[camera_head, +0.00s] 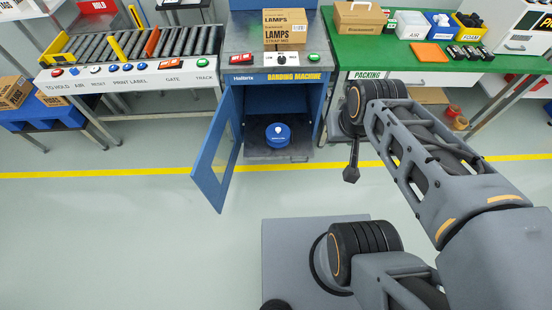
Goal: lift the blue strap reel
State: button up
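The blue strap reel (278,136) lies flat on the floor of the open compartment under the banding machine (250,77). It is a round blue disc with a small knob-like part on top. The blue door (213,160) of this compartment stands open, swung out to the left. My gripper (350,175) hangs pointing down to the right of the compartment opening, apart from the reel. It is small and dark here, and I cannot tell whether its fingers are open or shut. Nothing visible hangs from it.
A cardboard box marked LAMPS (284,27) sits on the machine top. A roller conveyor (135,42) stands left. A green packing table (410,50) with several bins stands right. The grey floor (120,235) is clear in front, crossed by a yellow line (90,174).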

aim_at(278, 135)
jog(key=z, duration=0.3)
jog(key=k, duration=0.35)
jog(key=z, duration=0.9)
jog(key=i, duration=0.35)
jog(key=u, duration=1.1)
jog(key=i, duration=1.15)
jog(key=u, duration=1.35)
jog(key=i, duration=0.2)
jog(key=u, duration=0.2)
